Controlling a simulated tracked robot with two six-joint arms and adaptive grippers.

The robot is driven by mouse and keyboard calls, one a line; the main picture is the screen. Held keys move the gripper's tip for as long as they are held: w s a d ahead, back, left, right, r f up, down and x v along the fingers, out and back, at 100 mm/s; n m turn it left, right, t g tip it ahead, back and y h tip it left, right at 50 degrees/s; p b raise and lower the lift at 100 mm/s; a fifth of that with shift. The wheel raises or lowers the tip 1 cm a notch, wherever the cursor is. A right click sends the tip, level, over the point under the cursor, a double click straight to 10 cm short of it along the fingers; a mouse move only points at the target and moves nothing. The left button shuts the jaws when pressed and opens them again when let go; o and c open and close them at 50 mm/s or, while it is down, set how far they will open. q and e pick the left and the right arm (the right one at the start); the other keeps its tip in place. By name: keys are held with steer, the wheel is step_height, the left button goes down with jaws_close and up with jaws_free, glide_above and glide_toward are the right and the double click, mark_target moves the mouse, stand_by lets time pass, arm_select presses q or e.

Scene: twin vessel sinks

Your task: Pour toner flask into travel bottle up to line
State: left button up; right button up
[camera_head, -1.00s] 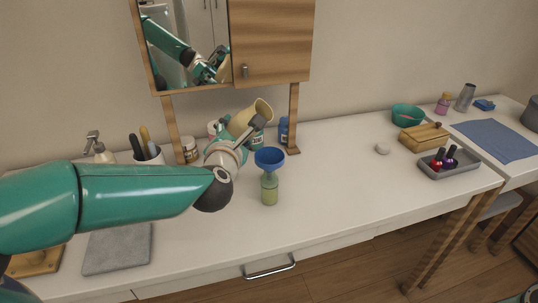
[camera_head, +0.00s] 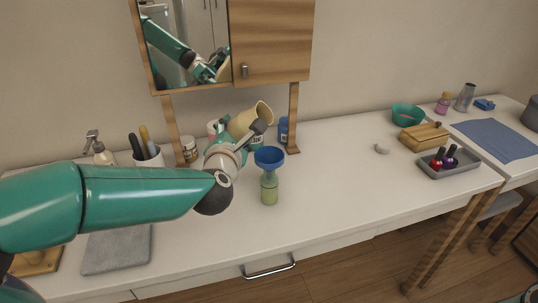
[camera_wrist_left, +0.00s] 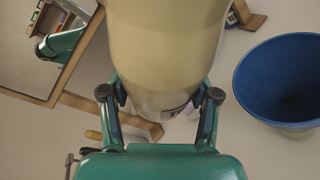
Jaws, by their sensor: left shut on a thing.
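The toner flask (camera_head: 250,119) is a cream-yellow vessel, held tilted with its open mouth up and to the right. My left gripper (camera_head: 246,134) is shut on it, above the counter. In the left wrist view the flask (camera_wrist_left: 165,50) fills the top middle between the fingers (camera_wrist_left: 160,100). The travel bottle (camera_head: 269,189) is small and clear, with greenish contents, and stands upright on the counter. A blue funnel (camera_head: 269,158) sits in its top; the funnel (camera_wrist_left: 285,85) also shows at the right of the left wrist view. I cannot make out the fill line. My right gripper is not in view.
A mirror cabinet (camera_head: 270,40) on wooden posts stands behind the flask. Jars (camera_head: 188,150), a brush cup (camera_head: 150,160) and a pump bottle (camera_head: 103,152) line the back left. A grey tray (camera_head: 450,165) with nail polish is at right.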

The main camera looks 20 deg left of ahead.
arm_select(q)
steer(key=shift+a+f+m+b, duration=0.25)
steer(key=shift+f+m+b, duration=0.05)
steer(key=shift+f+m, duration=0.2)
stand_by(1.3)
steer(key=shift+a+m+t+y+p, duration=0.3)
steer(key=shift+m+t+y, duration=0.15)
steer(key=shift+m, duration=0.25)
stand_by(1.8)
steer(key=shift+w+a+r+m+t+p, duration=0.1)
steer(key=shift+r+m+t+p, duration=0.25)
steer(key=shift+r+m+p, duration=0.6)
stand_by(2.0)
steer(key=shift+f, duration=0.15)
stand_by(0.5)
